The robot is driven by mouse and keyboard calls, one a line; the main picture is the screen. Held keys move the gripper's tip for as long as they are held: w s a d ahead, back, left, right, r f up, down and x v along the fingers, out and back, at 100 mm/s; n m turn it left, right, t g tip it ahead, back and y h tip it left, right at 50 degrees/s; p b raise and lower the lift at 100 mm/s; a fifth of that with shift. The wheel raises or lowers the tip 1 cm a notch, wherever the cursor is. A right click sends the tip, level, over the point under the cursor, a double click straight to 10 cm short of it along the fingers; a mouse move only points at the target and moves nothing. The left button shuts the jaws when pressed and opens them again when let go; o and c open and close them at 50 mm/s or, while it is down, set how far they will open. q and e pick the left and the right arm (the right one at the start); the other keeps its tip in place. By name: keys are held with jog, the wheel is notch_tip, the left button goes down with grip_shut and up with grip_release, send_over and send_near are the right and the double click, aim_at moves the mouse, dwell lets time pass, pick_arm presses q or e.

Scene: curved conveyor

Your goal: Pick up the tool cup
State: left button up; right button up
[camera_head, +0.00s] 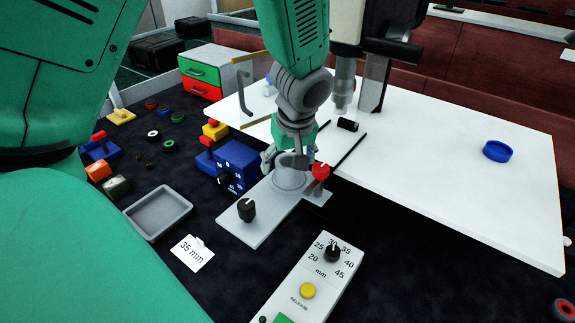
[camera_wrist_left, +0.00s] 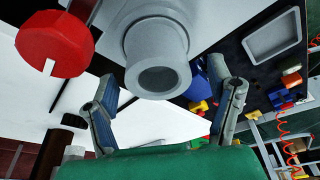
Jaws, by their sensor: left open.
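The tool cup is a grey, hollow, stepped cylinder (camera_wrist_left: 158,78), seen large in the left wrist view with its round opening facing the camera. In the head view its grey round body (camera_head: 290,181) shows partly on a light grey plate (camera_head: 262,222), under my left gripper (camera_head: 287,160). My left gripper is open. In the left wrist view its two fingers (camera_wrist_left: 168,85) stand apart on either side of the cup's opening. Whether the fingers touch the cup cannot be told. My right gripper is not in view.
A red knob (camera_head: 320,171) stands close right of the cup. A black knob (camera_head: 246,209) is on the plate's near end. A blue box (camera_head: 238,163) and grey tray (camera_head: 158,212) lie left. A dial panel (camera_head: 318,280) is in front. The white table (camera_head: 430,170) holds a blue ring (camera_head: 497,151).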

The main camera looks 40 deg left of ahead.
pick_arm(q)
jog(key=shift+w+d+f, duration=0.15)
jog(key=shift+f, duration=0.25)
jog(key=shift+d, duration=0.25)
jog(key=shift+a, duration=0.5)
jog(key=c, duration=1.4)
jog(key=shift+d, duration=0.1)
